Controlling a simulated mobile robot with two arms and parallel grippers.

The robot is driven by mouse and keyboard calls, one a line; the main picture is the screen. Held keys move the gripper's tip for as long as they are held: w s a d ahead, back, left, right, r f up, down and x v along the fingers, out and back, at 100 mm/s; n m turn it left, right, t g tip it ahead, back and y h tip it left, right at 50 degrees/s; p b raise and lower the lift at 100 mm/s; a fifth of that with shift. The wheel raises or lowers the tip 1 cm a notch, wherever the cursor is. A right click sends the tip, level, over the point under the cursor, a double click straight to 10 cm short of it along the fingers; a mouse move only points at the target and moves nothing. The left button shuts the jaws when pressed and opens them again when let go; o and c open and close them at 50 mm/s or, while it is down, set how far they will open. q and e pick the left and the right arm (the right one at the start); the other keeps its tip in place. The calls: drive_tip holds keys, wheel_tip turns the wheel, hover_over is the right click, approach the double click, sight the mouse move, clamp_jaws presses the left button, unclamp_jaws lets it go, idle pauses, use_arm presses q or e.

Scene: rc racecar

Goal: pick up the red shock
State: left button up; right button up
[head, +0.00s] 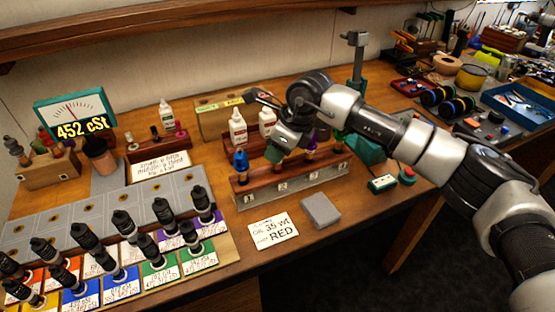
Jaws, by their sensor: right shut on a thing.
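The wooden rack with a grey metal front (292,181) stands mid-bench. A blue-topped shock (240,160) stands upright at its left end. A purple-topped shock (310,143) and a green-topped one stand toward its right end. My right gripper (276,153) reaches down from the right over the second place from the left. It is shut on a shock there, which it mostly hides. My left gripper is not in view.
A card reading "35 wt" and "RED" (273,231) and a grey block (320,210) lie before the rack. White bottles (238,128) stand behind it. Several dark shocks on coloured labels fill the left front. A meter (75,114) reads 452 cSt. A red button (407,174) is to the right.

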wheel_tip(320, 180, up, 10)
drive_tip(key=shift+f+b, duration=0.15)
drive_tip(key=shift+b, duration=0.85)
drive_tip(key=shift+r+p, duration=0.3)
drive_tip(key=shift+r, duration=0.45)
wheel_tip(320, 180, up, 7)
drive_tip(key=p, duration=0.4)
drive_tip(key=shift+f, duration=0.15)
